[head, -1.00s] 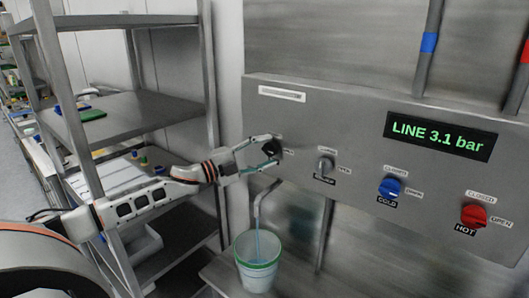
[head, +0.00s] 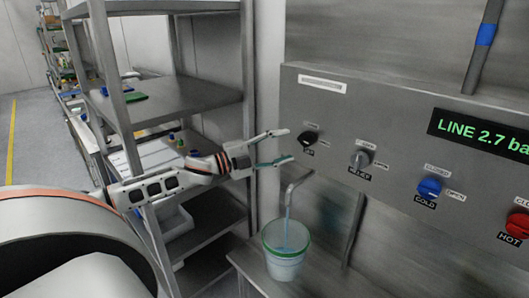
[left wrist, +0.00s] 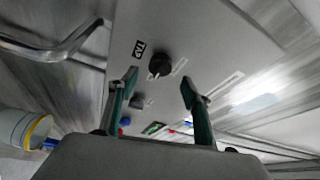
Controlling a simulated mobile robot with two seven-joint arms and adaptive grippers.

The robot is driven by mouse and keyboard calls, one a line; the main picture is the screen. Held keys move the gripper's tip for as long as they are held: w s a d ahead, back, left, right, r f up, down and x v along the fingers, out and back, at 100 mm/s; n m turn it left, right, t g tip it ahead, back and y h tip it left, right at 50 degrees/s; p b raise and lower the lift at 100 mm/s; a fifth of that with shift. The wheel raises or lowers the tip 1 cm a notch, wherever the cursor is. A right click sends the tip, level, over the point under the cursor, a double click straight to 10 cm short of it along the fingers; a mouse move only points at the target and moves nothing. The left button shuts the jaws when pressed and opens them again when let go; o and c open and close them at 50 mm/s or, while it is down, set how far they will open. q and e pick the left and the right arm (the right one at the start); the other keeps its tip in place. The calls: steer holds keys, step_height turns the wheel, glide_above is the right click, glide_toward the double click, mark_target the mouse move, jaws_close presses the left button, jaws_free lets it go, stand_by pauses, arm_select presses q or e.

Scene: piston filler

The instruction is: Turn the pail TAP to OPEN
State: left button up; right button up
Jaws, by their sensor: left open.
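The black TAP knob (head: 308,138) is on the grey panel, the leftmost of the row. It also shows in the left wrist view (left wrist: 160,65), beside its TAP label (left wrist: 138,49). The exact direction of its pointer is hard to read. My left gripper (head: 289,145) is open and empty, its fingers spread and pointing at the knob, a little short of it. In the left wrist view, its fingertips (left wrist: 160,80) are on either side below the knob. A thin blue stream (head: 287,225) runs from the spout (head: 294,185) into the pail (head: 286,255). My right gripper is not in view.
The display (head: 484,137) shows LINE 2.7. Metal shelves (head: 165,102) stand at the left, close to my left arm.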

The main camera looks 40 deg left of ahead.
arm_select(q)
steer(key=shift+v, duration=2.9)
